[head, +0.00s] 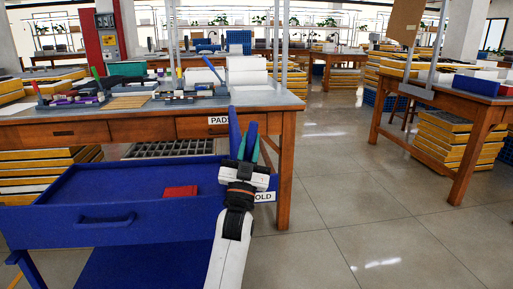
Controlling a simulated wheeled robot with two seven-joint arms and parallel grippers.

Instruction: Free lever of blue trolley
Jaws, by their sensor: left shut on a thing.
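The blue trolley (60,215) stands at the lower left, with a flat tray top and a handle slot in its front wall. At its right end a blue upright piece (235,130), which looks like the lever, rises above the tray. My left gripper (246,142) has greenish fingers pointing up and away at this piece. The gripper is shut on it, but its body and fingers hide the lower part of the piece. A label (264,197) ending in "OLD" is partly covered by my wrist. My right gripper is not in view.
A red block (180,191) lies on the trolley's tray. A wooden workbench (140,125) with tools and bins stands just behind the trolley. Another wooden table (455,100) stands at the right. The tiled floor (360,220) between is clear.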

